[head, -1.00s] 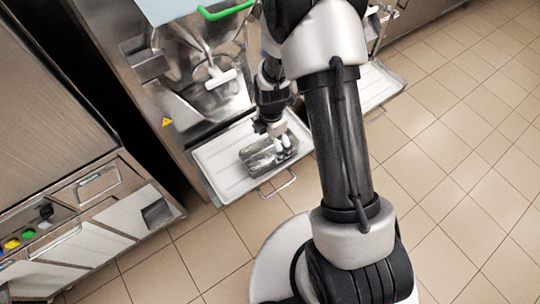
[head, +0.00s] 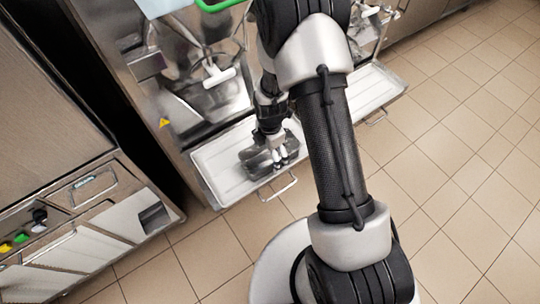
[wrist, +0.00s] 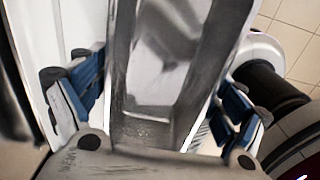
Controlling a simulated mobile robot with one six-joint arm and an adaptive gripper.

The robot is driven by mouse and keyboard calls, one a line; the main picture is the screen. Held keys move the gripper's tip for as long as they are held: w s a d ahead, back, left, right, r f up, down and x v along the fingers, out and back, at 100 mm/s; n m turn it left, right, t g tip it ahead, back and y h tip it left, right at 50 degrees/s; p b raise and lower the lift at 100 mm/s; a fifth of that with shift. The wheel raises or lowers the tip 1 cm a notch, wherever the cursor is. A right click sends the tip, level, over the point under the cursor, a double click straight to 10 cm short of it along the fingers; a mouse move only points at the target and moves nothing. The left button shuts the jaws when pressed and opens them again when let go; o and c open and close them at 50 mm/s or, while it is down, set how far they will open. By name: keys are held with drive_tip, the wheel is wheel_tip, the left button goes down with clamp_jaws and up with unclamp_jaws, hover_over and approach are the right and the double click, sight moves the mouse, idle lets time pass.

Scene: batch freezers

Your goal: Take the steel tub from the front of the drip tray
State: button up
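The steel tub (head: 256,163) is a long, open metal container on the front part of the white drip tray (head: 216,171). In the wrist view the tub (wrist: 165,70) fills the middle, and I look into its shiny hollow. My gripper (head: 282,155) is over the tub in the head view and hides part of it. In the wrist view my gripper (wrist: 163,95) has its blue-padded fingers apart, one along each side of the tub. Narrow pale gaps show beside the tub near the pads, so I see no firm grip; contact at the fingertips cannot be told.
The freezer front with its steel chute and white handle (head: 218,75) rises behind the tray. A wire handle (head: 281,187) sticks out at the tray's front. A second tray (head: 380,88) is to the right. The tiled floor (head: 450,150) is clear.

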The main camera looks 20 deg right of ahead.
drive_tip(key=c, duration=0.8)
